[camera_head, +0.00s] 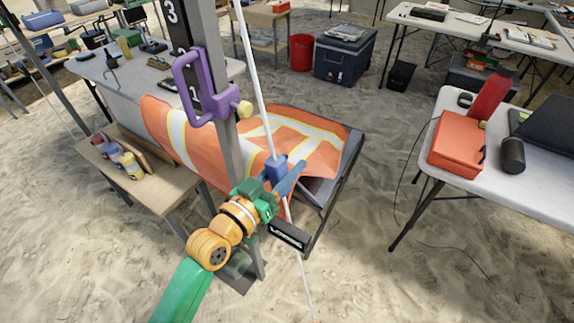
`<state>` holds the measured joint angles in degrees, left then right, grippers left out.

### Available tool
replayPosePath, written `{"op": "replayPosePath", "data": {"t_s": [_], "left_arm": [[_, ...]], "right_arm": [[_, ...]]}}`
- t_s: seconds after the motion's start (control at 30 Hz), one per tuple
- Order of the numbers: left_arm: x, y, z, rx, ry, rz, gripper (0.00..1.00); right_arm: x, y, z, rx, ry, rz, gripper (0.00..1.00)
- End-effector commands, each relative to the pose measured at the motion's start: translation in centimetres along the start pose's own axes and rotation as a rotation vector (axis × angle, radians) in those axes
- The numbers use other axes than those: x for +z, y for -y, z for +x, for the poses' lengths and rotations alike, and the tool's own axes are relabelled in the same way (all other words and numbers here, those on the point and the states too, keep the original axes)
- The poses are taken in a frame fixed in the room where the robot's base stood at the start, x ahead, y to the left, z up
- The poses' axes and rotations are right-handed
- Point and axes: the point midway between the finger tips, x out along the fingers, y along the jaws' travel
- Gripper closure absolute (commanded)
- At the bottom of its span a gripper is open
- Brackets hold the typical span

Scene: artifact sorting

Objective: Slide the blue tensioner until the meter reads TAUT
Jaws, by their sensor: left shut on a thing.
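The blue tensioner (277,167) sits on a slanting white line (262,100) that runs beside a grey upright post. My left gripper (276,186) comes up from the lower left and is shut on the tensioner. Its green and orange wrist hides part of the tensioner and the post. The meter (287,236) is a small black box with pale lettering just below the gripper; the lettering is too small to read for certain. My right gripper is not in view.
A purple clamp (205,90) with a yellow knob is on the grey post (221,130). An orange vest (185,135) lies behind it. A small wooden table (170,165) with jars stands left. A white table (546,170) with an orange case stands right. Sand between is open.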

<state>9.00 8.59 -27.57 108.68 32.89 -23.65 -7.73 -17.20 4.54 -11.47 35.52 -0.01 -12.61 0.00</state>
Motion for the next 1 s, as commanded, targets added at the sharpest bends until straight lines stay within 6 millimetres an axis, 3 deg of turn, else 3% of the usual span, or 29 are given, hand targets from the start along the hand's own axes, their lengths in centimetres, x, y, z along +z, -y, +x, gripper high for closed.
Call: {"op": "replayPosePath", "data": {"t_s": [0.13, 0.33, 0.6, 0.63, 0.7, 1.0], "left_arm": [[-0.4, 0.0, 0.0, 0.000, 0.000, 0.001, 1.00], [-3.3, -0.1, 0.0, 0.001, -0.002, 0.003, 1.00], [-2.9, 0.0, 0.0, 0.001, -0.002, 0.000, 1.00], [-2.9, 0.0, 0.0, 0.001, -0.002, 0.001, 0.49], [-2.9, 0.0, 0.0, 0.001, -0.002, 0.000, 0.31], [-2.8, 0.0, -0.1, 0.001, 0.000, 0.000, 0.28]], "right_arm": [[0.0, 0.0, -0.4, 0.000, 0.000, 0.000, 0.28], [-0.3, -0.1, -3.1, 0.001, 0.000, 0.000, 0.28], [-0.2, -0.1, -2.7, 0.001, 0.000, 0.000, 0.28], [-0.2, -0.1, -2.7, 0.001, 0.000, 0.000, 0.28], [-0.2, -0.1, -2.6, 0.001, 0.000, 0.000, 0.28], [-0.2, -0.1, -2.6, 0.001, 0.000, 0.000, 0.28]]}}
